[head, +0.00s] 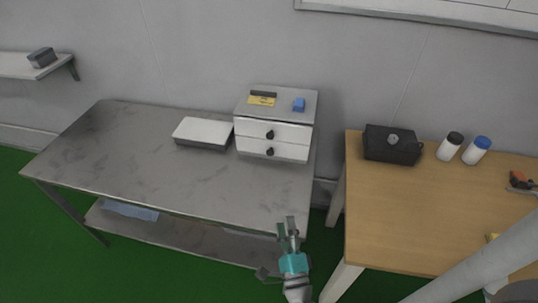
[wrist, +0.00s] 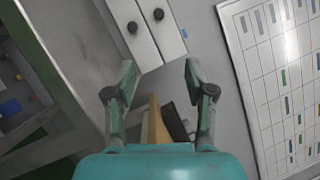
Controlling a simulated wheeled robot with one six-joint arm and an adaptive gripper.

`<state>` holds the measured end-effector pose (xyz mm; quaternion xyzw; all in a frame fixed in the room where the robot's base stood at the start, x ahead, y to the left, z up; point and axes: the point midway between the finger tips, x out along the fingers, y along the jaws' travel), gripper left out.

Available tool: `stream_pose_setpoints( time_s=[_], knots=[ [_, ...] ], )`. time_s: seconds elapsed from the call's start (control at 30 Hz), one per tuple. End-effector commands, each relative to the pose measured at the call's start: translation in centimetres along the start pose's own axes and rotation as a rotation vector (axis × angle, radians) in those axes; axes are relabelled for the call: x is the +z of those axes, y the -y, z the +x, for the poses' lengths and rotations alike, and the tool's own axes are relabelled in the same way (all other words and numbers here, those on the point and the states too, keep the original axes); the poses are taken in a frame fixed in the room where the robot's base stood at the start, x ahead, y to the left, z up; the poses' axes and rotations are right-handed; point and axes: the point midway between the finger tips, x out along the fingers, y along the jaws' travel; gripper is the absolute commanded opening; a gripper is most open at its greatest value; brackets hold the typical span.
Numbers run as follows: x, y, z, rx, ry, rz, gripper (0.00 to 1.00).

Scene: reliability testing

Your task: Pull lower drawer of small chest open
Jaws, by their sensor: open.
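The small chest (head: 278,97) stands on the grey metal table, near its right back corner. It has two white drawers with round black knobs, both shut. The lower drawer (head: 287,153) has its knob (head: 270,152) near the middle of its front. In the wrist view the chest is turned, and the drawers with their two knobs show at the top, beyond the fingertips. My gripper (head: 288,229) is open and empty, in front of the chest by the table's front right edge and apart from the knobs. It also shows in the wrist view (wrist: 160,78).
The grey table (head: 120,150) bears a flat white-topped box (head: 203,131) left of the chest. A yellow label and a blue item (head: 299,104) lie on the chest. The wooden table (head: 400,220) at right holds a black box (head: 391,146) and two bottles. The grey table's front is clear.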

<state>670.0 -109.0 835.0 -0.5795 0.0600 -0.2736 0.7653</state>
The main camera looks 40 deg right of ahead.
Motion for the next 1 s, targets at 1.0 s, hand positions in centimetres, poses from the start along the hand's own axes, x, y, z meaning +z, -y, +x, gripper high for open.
stream_pose_setpoints(
  time_s=[1.0],
  knots=[
    [-0.2, -7.0, 21.8, -0.197, -0.431, 1.173, 0.54]
  ],
)
